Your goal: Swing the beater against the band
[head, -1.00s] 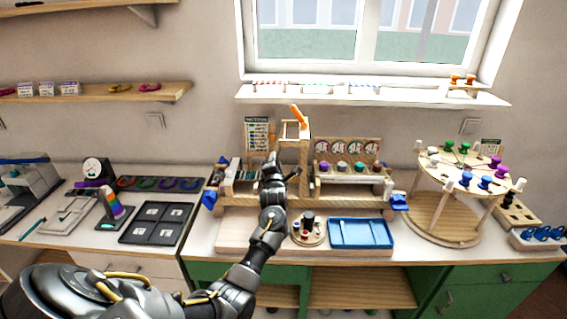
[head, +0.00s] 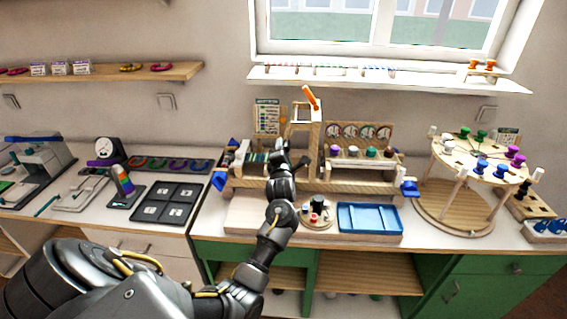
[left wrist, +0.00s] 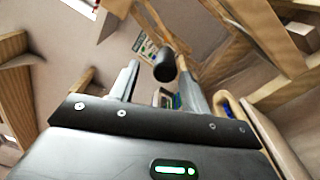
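A wooden frame with a tall post (head: 316,148) stands at the back of the white-topped bench, with an orange piece (head: 311,97) tilted at its top. My left gripper (head: 284,146) is in front of this frame, just left of the post. In the left wrist view my left gripper's fingers (left wrist: 158,75) are apart. A dark cylinder (left wrist: 165,68), perhaps the beater's head, shows between or just beyond the fingertips, with a gap to the left finger. I cannot tell whether it touches the right one. I cannot make out the band. My right gripper is not in view.
A blue tray (head: 370,234) and a small round stand (head: 316,223) are in front of the frame. A round wooden table-top rack with coloured pegs (head: 485,160) stands at the right. A dark four-panel tray (head: 170,203) lies at the left. The window sill (head: 390,82) is above.

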